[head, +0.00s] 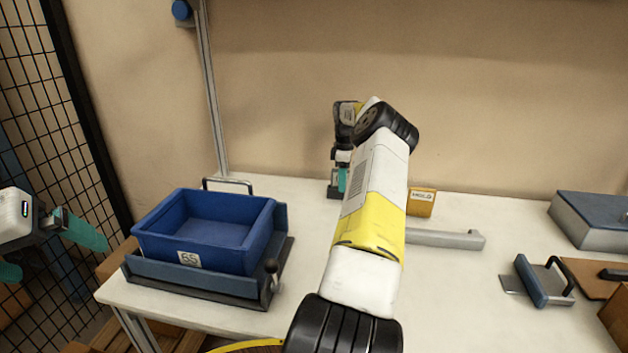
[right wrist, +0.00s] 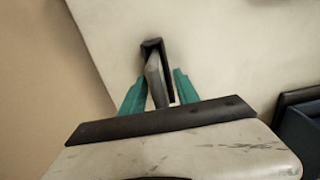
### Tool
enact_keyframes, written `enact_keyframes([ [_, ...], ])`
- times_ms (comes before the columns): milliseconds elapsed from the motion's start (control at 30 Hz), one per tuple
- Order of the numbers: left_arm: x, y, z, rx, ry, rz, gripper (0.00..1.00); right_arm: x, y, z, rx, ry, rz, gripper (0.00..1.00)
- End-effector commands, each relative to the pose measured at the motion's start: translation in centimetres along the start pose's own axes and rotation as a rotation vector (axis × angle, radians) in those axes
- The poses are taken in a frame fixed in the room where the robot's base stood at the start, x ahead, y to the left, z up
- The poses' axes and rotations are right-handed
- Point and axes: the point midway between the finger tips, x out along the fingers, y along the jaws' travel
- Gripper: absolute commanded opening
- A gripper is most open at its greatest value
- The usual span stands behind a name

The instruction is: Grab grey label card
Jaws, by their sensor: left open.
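My right gripper (head: 338,185) is low over the back of the table, partly hidden by my own arm. In the right wrist view, its two teal fingers (right wrist: 158,92) are apart, on either side of an upright, narrow grey piece (right wrist: 154,78) with a dark frame (right wrist: 151,45). This may be the grey label card, but I cannot tell for sure. A thin gap shows by the right finger, and firm contact is not visible. My left gripper (head: 45,255) is open and empty at the far left, off the table.
A blue bin (head: 205,260) with a white label sits in a dark-based holder at the left. An ochre block (head: 422,203) and a grey bar (head: 445,239) lie right of my arm. A blue-topped box (head: 590,225) and a handled block (head: 540,282) stand further right.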

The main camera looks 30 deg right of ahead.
Motion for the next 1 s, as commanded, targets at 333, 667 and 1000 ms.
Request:
enact_keyframes([
  [333,0.0,0.0,0.0,0.0,0.0,0.0,1.0,-0.1,0.0,0.0,0.0,0.0,0.0,0.0],
  [667,0.0,0.0,0.0,0.0,0.0,0.0,1.0,-1.1,0.1,0.0,0.0,-0.001,0.004,0.0],
  [1000,0.0,0.0,0.0,0.0,0.0,0.0,1.0,-7.6,0.1,0.0,0.001,-0.001,0.004,0.0],
])
